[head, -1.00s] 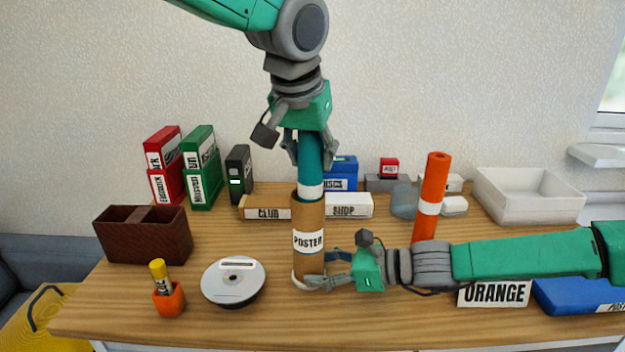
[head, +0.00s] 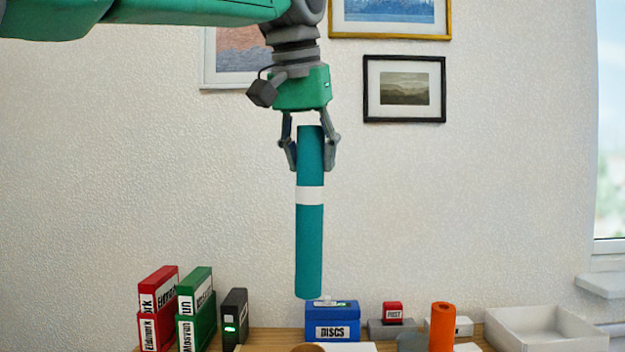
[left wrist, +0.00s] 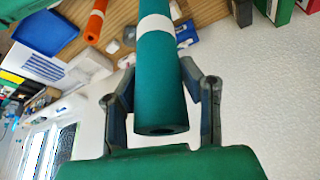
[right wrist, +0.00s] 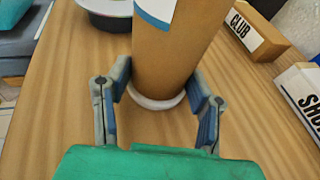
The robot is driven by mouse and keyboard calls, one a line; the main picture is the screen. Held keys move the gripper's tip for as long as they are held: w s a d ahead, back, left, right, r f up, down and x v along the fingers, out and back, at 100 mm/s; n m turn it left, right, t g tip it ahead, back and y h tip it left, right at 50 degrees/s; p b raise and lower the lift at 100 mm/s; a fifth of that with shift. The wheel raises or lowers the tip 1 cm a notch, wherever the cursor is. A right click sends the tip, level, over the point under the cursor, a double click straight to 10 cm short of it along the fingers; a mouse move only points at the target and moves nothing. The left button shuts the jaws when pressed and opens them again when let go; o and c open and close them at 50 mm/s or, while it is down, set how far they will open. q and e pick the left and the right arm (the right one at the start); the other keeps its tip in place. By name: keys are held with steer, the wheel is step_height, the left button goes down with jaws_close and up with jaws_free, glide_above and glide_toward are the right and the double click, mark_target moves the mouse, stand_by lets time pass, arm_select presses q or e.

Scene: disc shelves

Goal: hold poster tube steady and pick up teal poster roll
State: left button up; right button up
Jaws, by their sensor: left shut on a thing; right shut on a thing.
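The teal poster roll (head: 310,240) with a white band hangs upright in the air, clear of the tube. My left gripper (head: 310,160) is shut on its upper end, and the left wrist view shows both fingers against the roll (left wrist: 158,90). The brown cardboard poster tube (right wrist: 175,60) stands upright on its white base (right wrist: 158,103) in the right wrist view. My right gripper (right wrist: 160,105) is shut around the tube's lower part. In the head view only the tube's top rim (head: 308,348) shows at the bottom edge; my right gripper is out of that view.
An orange roll (head: 442,325) stands upright at the right, by a white tray (head: 545,325). A blue DISCS box (head: 332,322) is behind the tube. Red (head: 158,300) and green (head: 196,305) binders stand at the left. CLUB (right wrist: 255,30) and SHOP blocks (right wrist: 303,95) lie near the tube.

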stand_by(0.3)
steer(key=o, duration=1)
steer(key=shift+c, duration=0.2)
steer(key=shift+d, duration=0.1)
steer(key=v, duration=1.1)
steer(key=shift+s+d+r, duration=0.1)
steer(key=shift+s+d, duration=0.05)
steer(key=shift+d, duration=0.25)
steer(key=shift+s, duration=0.1)
